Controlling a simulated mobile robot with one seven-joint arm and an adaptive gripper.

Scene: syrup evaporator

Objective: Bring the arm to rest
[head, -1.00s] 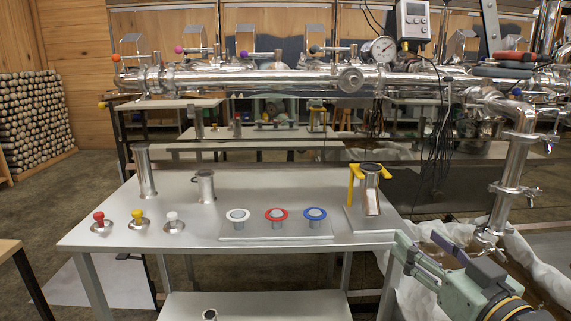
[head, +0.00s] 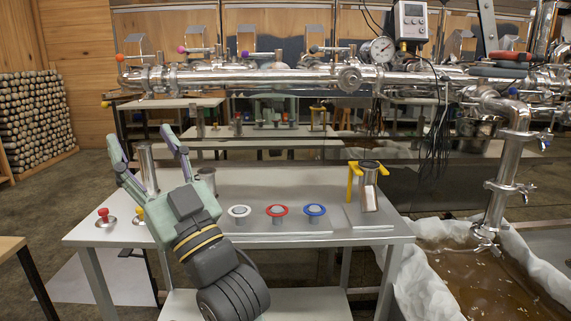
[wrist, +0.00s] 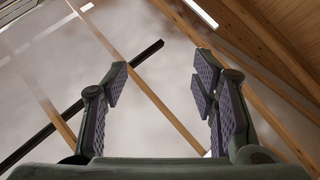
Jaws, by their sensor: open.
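My gripper (head: 139,137) is raised over the left part of the steel table (head: 345,227) in the head view, fingers pointing up. Its fingers are spread wide. In the wrist view my gripper (wrist: 159,70) has nothing between its pads and faces a hazy ceiling with wooden beams. In the head view a tall steel cylinder (head: 148,170) shows behind the fingers, apparently standing on the table rather than held.
A red knob (head: 105,217) and a partly covered yellow knob (head: 138,214) stand at left. White (head: 239,212), red (head: 276,211) and blue (head: 314,210) rings sit mid-table. A yellow-handled steel vessel (head: 369,180) stands right. Steel piping (head: 270,78) runs behind. Brown liquid (head: 480,285) lies lower right.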

